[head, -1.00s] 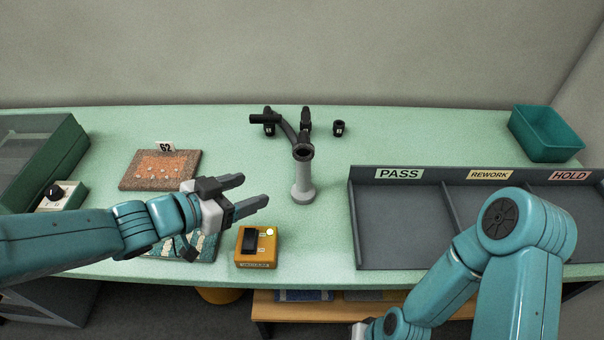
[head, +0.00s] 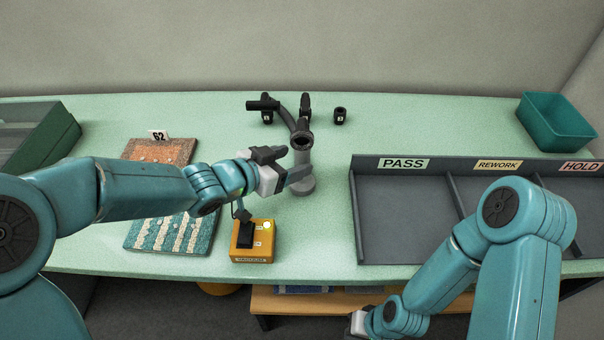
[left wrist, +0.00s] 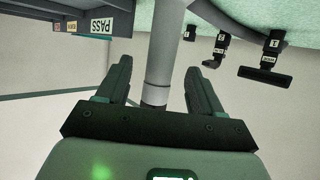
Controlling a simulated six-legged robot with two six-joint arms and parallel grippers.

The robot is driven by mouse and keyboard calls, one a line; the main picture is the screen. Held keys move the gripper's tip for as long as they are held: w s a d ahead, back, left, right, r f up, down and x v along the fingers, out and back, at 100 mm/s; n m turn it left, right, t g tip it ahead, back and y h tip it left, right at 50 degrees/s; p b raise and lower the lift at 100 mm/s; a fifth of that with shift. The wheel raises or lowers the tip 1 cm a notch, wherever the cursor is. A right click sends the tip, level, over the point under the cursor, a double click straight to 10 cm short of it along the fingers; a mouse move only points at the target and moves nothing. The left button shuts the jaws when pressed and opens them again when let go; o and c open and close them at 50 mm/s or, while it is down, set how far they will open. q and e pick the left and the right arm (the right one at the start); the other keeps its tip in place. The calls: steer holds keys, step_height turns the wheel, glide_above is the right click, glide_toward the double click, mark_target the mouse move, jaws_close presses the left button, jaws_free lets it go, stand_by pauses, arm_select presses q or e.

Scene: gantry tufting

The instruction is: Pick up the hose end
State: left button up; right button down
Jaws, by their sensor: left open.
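A grey upright post (head: 303,185) with a dark round collar (head: 301,141) on top stands near the middle of the bench; a dark hose-like piece (head: 287,117) runs from it to the back left. I cannot tell which part is the hose end. My left gripper (head: 294,166) is open at the post, its fingers partly covering it. In the left wrist view a grey tube with a pale band (left wrist: 156,90) shows between the open fingers (left wrist: 160,90), with gaps on both sides. My right gripper (head: 358,324) is low at the bottom edge, its fingers mostly hidden.
Small black labelled fittings, one at the right (head: 340,115), stand behind the post. An orange switch box (head: 253,241) sits in front, left of the post. A grey divided tray (head: 400,215) lies right, a teal bin (head: 555,122) back right. Tufted samples (head: 170,235) lie under my left arm.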

mark_target(297, 160)
arm_select(q)
steer(key=x, duration=0.3)
steer(key=shift+w+d+f, duration=0.1)
steer(key=shift+d, duration=0.05)
steer(key=shift+w+d+f, duration=0.1)
steer(key=shift+w+d, duration=0.1)
steer(key=shift+w, duration=0.1)
steer(key=c, duration=1.1)
steer(key=shift+o, duration=0.2)
step_height(297, 160, up, 20)
steer(key=p, duration=1.1)
